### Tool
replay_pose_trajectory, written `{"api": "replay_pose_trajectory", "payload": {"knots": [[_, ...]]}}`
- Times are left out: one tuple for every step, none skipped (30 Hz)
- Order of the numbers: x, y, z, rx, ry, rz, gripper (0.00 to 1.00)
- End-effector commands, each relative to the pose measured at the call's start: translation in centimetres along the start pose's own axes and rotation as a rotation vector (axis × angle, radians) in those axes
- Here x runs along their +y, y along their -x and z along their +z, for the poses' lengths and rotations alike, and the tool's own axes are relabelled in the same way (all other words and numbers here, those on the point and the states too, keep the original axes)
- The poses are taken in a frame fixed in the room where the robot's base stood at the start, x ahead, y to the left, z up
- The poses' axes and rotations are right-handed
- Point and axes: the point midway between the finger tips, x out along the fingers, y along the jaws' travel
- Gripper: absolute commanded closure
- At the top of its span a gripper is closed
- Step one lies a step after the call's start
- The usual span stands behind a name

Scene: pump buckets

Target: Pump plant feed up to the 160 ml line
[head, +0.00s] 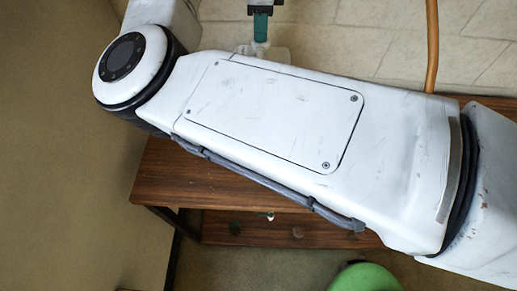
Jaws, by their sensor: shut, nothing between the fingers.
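My gripper (260,36) shows at the top edge, with teal fingers shut together and pointing down. Just below its tips is a small pale, translucent piece (259,49), possibly a pump top; whether they touch is unclear. Next to it, part of a whitish translucent object (279,54) shows above my arm, and I cannot tell whether it is a container. My white arm crosses the middle of the view and hides most of what stands on the brown wooden table (155,180). The plant feed, its level and the 160 ml line are not visible.
Pale tiles (350,40) lie behind the table. An orange-brown hose or pole (432,45) runs down behind my arm. A lower wooden shelf (240,228) with small, unclear items is under the table. A green rounded object (365,277) is at the bottom. A beige wall stands left.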

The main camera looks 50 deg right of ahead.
Motion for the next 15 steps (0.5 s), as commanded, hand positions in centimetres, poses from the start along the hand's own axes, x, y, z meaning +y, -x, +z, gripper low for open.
{"api": "replay_pose_trajectory", "payload": {"knots": [[0.1, -0.6, -0.1, 0.002, -0.001, 0.004, 1.00], [0.1, -0.7, -0.1, 0.002, -0.001, 0.004, 1.00], [0.1, -0.7, -0.1, 0.001, -0.001, 0.004, 1.00], [0.1, -0.7, -0.1, 0.001, -0.001, 0.004, 1.00], [0.1, -0.7, -0.1, 0.001, -0.001, 0.004, 1.00], [0.1, -0.7, -0.1, 0.001, -0.001, 0.005, 1.00], [0.1, -0.7, -0.1, 0.001, -0.001, 0.005, 1.00], [0.1, -0.6, -0.1, 0.001, -0.001, 0.005, 1.00], [0.1, -0.5, -0.1, 0.001, -0.001, 0.005, 1.00], [0.1, -0.3, -0.1, 0.001, -0.001, 0.005, 1.00], [0.1, -0.2, -0.1, 0.001, -0.001, 0.005, 1.00], [0.1, 0.1, -0.1, 0.001, -0.001, 0.005, 1.00], [0.1, 0.3, -0.1, 0.001, -0.001, 0.005, 1.00], [0.1, 0.6, -0.1, 0.001, -0.001, 0.005, 1.00], [0.1, 0.9, -0.1, 0.001, -0.001, 0.005, 1.00]]}}
